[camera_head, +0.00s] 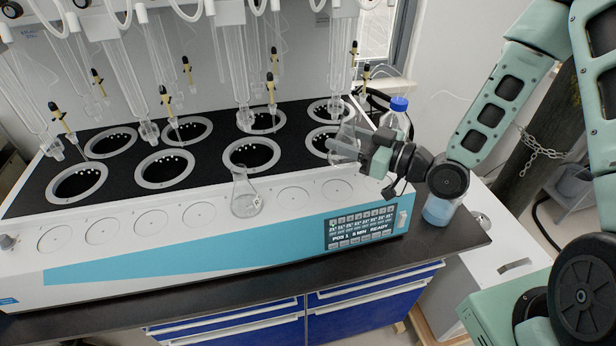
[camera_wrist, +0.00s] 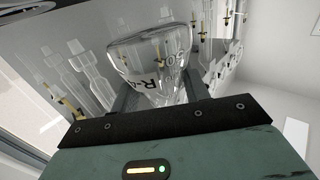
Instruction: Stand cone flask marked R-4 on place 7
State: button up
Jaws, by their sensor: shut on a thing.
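My gripper (camera_head: 366,152) is shut on a clear cone flask (camera_head: 343,143), held above the right end of the distiller. In the wrist view, the flask (camera_wrist: 152,55) shows dark lettering starting "R-"; the rest is not clear. Its neck is between the fingers and its wide base points away from my gripper. The front ledge of the distiller (camera_head: 120,262) has a row of round places. One bare place (camera_head: 337,190) lies just below the held flask, another bare place (camera_head: 293,197) to its left. I cannot read place numbers.
Another cone flask (camera_head: 246,197) stands on the ledge, left of the bare places. Black-topped wells with metal rings lie behind, under hanging glass columns and yellow-black valves. A blue-capped bottle (camera_head: 398,105) and a bottle of blue liquid (camera_head: 438,210) are close to my arm.

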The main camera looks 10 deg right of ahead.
jog(key=shift+w+a+f, duration=0.2)
jog(key=shift+w+a, duration=0.05)
jog(key=shift+f+p, duration=1.2)
jog(key=shift+f, duration=3.6)
jog(key=shift+f, duration=0.15)
jog(key=o, duration=1.1)
jog(key=shift+c, duration=0.2)
jog(key=shift+r, duration=0.25)
jog(key=b+v, duration=0.5)
jog(key=v, duration=0.7)
